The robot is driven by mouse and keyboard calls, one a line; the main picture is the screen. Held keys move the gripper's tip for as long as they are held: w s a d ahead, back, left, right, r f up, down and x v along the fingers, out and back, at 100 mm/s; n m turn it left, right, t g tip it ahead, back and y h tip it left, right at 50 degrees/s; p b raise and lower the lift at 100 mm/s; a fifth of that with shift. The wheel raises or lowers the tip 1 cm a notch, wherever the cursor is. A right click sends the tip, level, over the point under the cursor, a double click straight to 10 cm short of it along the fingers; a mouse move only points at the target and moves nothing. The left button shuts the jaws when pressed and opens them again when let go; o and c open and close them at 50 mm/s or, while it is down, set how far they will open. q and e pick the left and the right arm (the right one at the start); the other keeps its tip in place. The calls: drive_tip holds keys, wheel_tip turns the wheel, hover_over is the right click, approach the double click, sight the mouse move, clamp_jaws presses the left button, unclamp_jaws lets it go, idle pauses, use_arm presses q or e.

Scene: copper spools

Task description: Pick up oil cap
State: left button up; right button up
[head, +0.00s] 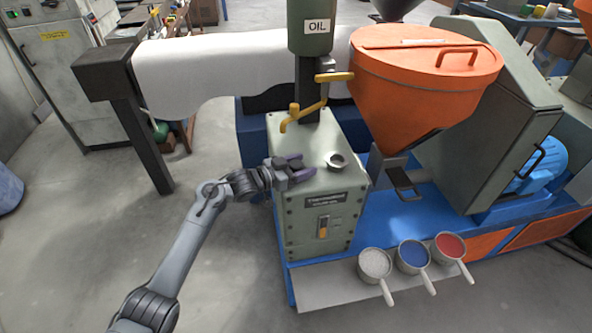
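A small round metal fitting (337,160) with a dark centre sits on top of the grey-green box-shaped machine (300,215). I cannot tell whether it is the oil cap itself or an open filler neck. My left gripper (301,166) is over the left part of the machine's top, to the left of the round fitting and apart from it. Its two purple-tipped fingers are spread and point right, with nothing visible between them. My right gripper is not in view.
A yellow tap (296,117) hangs below the OIL tank (311,28) behind the gripper. An orange hopper (424,75) stands to the right. Several scoops, with white, blue (412,254) and red contents, rest on a ledge at the front right.

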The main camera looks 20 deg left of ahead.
use_arm(q)
drive_tip(key=c, duration=0.9)
